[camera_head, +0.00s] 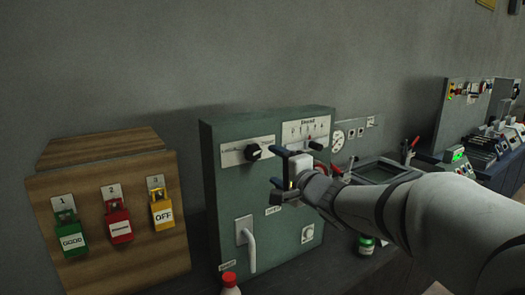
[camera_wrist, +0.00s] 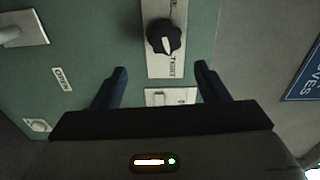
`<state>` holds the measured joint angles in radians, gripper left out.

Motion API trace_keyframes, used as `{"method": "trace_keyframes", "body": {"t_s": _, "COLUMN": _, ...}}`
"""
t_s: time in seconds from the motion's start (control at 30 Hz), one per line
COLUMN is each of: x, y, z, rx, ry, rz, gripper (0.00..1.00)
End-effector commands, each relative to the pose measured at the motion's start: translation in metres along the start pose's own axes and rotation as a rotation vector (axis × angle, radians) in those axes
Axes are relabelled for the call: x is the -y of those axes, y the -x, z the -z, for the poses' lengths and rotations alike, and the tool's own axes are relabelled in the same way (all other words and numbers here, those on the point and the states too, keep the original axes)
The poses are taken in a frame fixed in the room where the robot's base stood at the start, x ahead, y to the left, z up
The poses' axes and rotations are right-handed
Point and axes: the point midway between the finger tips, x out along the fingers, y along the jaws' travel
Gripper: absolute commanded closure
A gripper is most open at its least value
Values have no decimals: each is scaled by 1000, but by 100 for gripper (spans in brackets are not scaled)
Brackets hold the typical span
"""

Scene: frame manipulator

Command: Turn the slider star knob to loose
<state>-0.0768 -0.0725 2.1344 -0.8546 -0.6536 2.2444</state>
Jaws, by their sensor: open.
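A black lobed knob (camera_head: 254,152) with a pale pointer mark sits on a pale label plate on the upper front of the green cabinet (camera_head: 225,190). The lettering beside it is too small to read surely. In the wrist view the knob (camera_wrist: 163,37) lies ahead of the fingertips, between their lines, and its pale mark runs roughly up and down the picture. My gripper (camera_head: 278,168) is open and empty, to the right of and a little below the knob in the head view. Its two dark fingers (camera_wrist: 162,68) are apart from the knob.
A white lever handle (camera_head: 248,243) is low on the cabinet. A wooden box (camera_head: 100,200) with green, red and yellow tags stands left. A red-capped bottle (camera_head: 229,283) stands in front. A small pale switch plate (camera_wrist: 170,97) shows between my fingers.

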Motion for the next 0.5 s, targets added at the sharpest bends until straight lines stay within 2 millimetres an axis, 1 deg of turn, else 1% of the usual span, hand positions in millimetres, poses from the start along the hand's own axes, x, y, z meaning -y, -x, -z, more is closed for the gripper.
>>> {"method": "trace_keyframes", "body": {"t_s": 0.17, "x": 6, "y": -11, "z": -8, "rx": 48, "ry": -53, "rz": 24, "gripper": 32}}
{"method": "trace_keyframes", "body": {"t_s": 0.27, "x": 6, "y": -25, "z": -9, "rx": 49, "ry": -57, "rz": 24, "gripper": 32}}
{"method": "trace_keyframes", "body": {"t_s": 0.5, "x": 7, "y": -63, "z": -10, "rx": 45, "ry": -55, "rz": 23, "gripper": 32}}
